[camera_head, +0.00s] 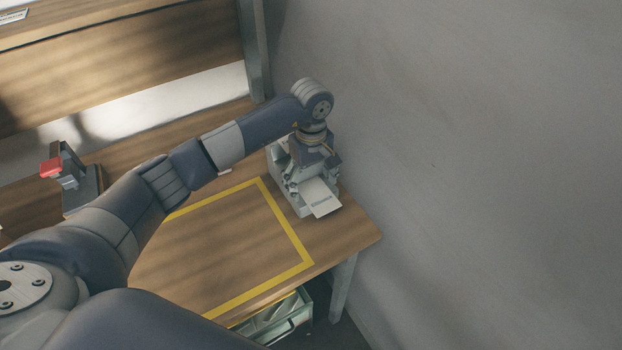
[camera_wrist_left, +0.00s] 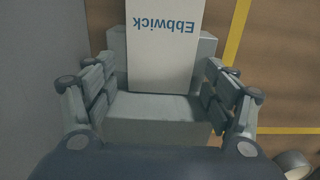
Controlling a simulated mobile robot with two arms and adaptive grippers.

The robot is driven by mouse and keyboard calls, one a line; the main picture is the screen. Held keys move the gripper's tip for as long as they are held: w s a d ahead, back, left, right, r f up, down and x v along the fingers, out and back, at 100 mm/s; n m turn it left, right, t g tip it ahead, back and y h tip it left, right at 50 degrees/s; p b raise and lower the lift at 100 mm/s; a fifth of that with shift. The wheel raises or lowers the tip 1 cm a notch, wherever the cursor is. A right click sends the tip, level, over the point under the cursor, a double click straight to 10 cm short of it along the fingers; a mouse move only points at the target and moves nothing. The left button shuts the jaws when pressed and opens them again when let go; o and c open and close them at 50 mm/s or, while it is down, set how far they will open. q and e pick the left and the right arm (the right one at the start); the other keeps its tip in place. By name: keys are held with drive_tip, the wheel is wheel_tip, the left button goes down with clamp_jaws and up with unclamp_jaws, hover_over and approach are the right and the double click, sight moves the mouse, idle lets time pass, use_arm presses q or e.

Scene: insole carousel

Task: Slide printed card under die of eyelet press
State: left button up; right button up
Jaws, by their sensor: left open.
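The printed card (camera_head: 321,198) is white and lies on the front of a grey machine that looks like the eyelet press (camera_head: 293,198), at the table's right end. In the left wrist view the card (camera_wrist_left: 165,50) shows the upside-down word "Ebbwick" and lies over a grey block of the press (camera_wrist_left: 160,107). My left gripper (camera_wrist_left: 160,78) is open, its fingers on either side of the block and the card's near end, apart from the card. In the head view my left gripper (camera_head: 310,160) is above the press and hides much of it. The die cannot be made out. My right gripper is not in view.
A yellow tape outline (camera_head: 285,222) marks a clear area of the wooden table (camera_head: 352,227). A device with a red handle (camera_head: 51,168) stands at the left. A grey wall (camera_head: 470,150) is close on the right. A greenish bin (camera_head: 290,322) is below the table edge.

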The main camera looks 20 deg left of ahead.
sight(313, 185)
use_arm(q)
drive_tip(key=shift+r+p, duration=0.5)
drive_tip(key=shift+r, duration=0.05)
drive_tip(key=r+b, duration=0.3)
drive_tip(key=r, duration=0.1)
drive_tip(key=shift+w+d+b, duration=0.1)
drive_tip(key=shift+w+b, duration=0.15)
drive_tip(key=shift+b, duration=0.05)
wheel_tip(313, 185, up, 6)
drive_tip(key=shift+r+b, duration=0.25)
drive_tip(key=shift+b, duration=0.2)
